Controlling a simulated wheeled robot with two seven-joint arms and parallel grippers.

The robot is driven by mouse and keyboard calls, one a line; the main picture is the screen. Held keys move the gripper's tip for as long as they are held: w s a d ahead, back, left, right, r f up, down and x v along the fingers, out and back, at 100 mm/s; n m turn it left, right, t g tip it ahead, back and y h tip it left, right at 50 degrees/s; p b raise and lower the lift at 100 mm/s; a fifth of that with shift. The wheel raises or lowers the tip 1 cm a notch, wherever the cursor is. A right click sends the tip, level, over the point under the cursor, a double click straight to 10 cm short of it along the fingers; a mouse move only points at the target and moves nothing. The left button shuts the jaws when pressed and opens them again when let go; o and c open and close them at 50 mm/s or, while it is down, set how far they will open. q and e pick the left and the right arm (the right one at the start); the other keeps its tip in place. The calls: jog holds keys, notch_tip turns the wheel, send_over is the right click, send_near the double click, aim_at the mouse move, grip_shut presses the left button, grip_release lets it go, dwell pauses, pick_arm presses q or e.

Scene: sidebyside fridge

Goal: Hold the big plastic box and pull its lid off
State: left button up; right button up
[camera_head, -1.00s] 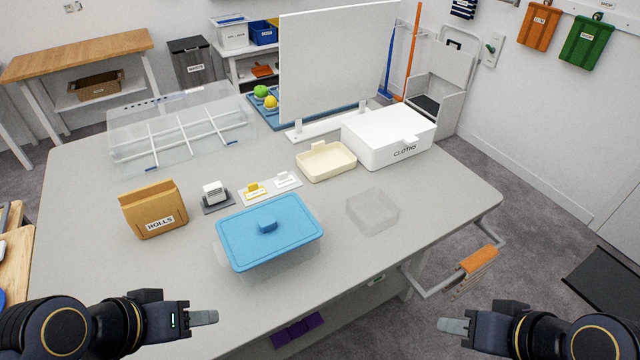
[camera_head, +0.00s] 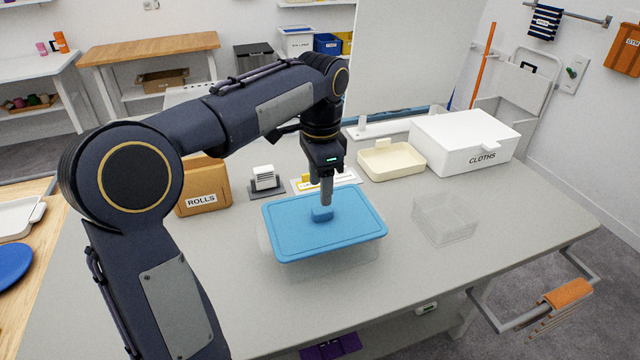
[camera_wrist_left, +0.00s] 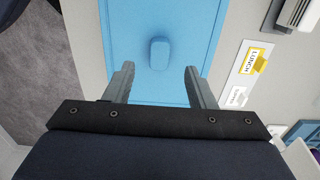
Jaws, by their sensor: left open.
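The big plastic box (camera_head: 335,266) is clear and stands on the grey table. Its blue lid (camera_head: 350,236) lies on top, with a small raised blue handle (camera_head: 321,214) in the middle. My left gripper (camera_head: 327,198) points down just above the handle. In the left wrist view the left gripper (camera_wrist_left: 158,75) is open, with its fingers apart over the lid (camera_wrist_left: 185,80). The handle (camera_wrist_left: 159,53) shows ahead of the gap between the fingertips, with nothing held. My right gripper is not in view.
A brown ROLLS box (camera_head: 203,190), a small grey-and-white holder (camera_head: 264,179) and label cards stand behind the box. A cream tray (camera_head: 391,163), a white CLOTHS box (camera_head: 464,140) and a clear empty container (camera_head: 444,220) are to the right. The front right tabletop is free.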

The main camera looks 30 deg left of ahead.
aim_at(320, 210)
pick_arm(q)
jog(key=shift+f+b, duration=0.4)
jog(key=shift+f, duration=2.8)
